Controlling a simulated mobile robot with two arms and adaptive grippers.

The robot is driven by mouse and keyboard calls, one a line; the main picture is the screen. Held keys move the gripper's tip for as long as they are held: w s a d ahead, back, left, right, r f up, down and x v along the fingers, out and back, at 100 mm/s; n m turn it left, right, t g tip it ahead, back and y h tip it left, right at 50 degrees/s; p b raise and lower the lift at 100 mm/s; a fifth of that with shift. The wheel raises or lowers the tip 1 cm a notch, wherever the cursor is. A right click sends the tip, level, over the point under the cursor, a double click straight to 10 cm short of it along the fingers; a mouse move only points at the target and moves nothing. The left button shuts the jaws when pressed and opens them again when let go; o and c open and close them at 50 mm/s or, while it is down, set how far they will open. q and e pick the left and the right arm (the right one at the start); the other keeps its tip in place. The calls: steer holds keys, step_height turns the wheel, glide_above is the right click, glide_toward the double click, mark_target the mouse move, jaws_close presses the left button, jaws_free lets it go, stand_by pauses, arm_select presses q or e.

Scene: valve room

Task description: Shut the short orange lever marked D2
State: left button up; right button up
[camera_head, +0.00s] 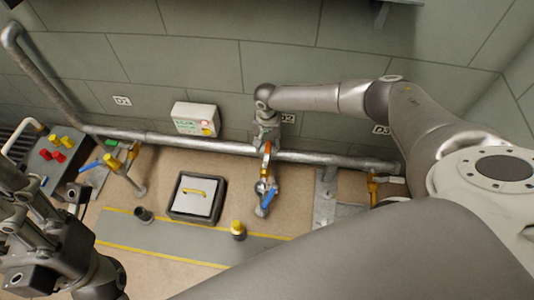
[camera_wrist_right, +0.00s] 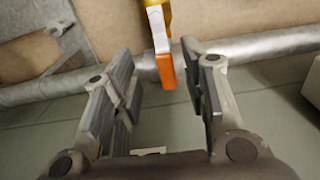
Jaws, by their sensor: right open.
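The short orange lever (camera_head: 266,158) is on the middle pipe drop, below the D2 label (camera_head: 288,118), which my right arm partly covers. My right gripper (camera_head: 267,140) is at the lever's upper end and hides part of it. In the right wrist view, the orange lever end (camera_wrist_right: 165,68) hangs between the two spread fingers of my right gripper (camera_wrist_right: 160,75), nearer the right finger. I see no clear contact. The fingers are open and hold nothing. My left gripper (camera_head: 62,225) is at the lower left, far from the lever; its fingers are unclear.
A blue lever (camera_head: 268,193) sits just below the orange one. The horizontal pipe (camera_head: 225,145) runs along the wall. A floor hatch (camera_head: 174,205) and a yellow-topped post (camera_head: 238,230) stand in front.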

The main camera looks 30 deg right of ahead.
mark_target(267, 156)
steer(key=shift+f+b, duration=0.9)
steer(key=shift+f, duration=1.4)
jaws_close()
